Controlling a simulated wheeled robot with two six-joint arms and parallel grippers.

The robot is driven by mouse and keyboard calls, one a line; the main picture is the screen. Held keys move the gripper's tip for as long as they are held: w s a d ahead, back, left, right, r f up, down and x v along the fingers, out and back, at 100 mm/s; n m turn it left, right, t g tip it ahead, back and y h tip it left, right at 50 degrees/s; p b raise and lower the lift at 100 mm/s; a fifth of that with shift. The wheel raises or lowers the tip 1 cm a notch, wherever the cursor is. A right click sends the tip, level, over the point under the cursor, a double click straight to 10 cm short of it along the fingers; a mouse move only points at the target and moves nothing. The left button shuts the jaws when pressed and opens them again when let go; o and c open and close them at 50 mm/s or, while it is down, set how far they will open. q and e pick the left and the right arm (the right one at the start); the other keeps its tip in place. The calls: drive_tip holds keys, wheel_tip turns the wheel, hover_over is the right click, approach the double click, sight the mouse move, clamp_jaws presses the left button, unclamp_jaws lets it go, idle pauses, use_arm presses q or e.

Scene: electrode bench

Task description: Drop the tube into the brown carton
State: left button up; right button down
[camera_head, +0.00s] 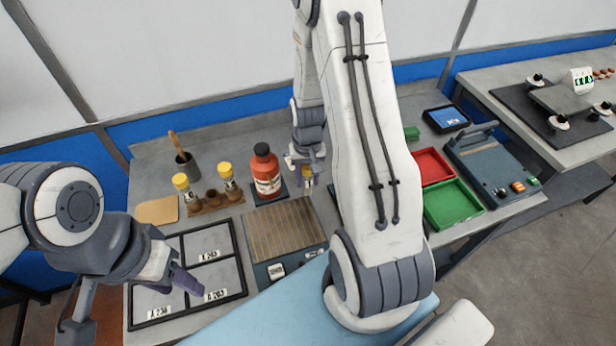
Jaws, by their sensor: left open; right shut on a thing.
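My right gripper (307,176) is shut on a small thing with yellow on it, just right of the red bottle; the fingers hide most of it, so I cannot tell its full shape. Two yellow-capped tubes, one on the left (182,184) and one on the right (228,174), stand in a brown rack (211,201), with an open place between them. My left gripper (188,282) is open and empty above the framed panel. I cannot make out a brown carton for certain; a brown surface (106,325) shows at the lower left, partly behind my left arm.
A red bottle (266,178) stands beside a striped board (281,228). A dark cup (187,164), a tan pad (157,210) and a black-framed panel (241,262) are at left. Red (432,166) and green (452,205) trays and a grey device (490,165) are at right.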

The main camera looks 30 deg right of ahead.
drive_tip(key=shift+f, duration=0.2)
drive_tip(key=shift+c, duration=2.3)
unclamp_jaws()
drive_tip(key=shift+r, duration=0.1)
